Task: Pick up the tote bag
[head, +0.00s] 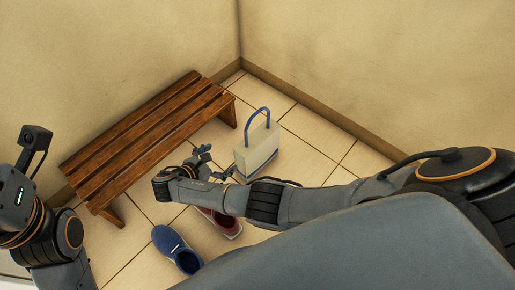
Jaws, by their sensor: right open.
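The tote bag (258,151) is pale cream with a blue handle loop that stands up. It stands upright on the tiled floor near the room's corner, to the right of the bench. My right gripper (207,160) is open and empty, just left of the bag; whether it touches the bag is hard to tell.
A brown slatted wooden bench (150,135) stands along the left wall. A blue shoe (176,249) and a red shoe (222,224) lie on the floor, the red one partly hidden by my right arm. Bare tiles (318,133) lie right of the bag.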

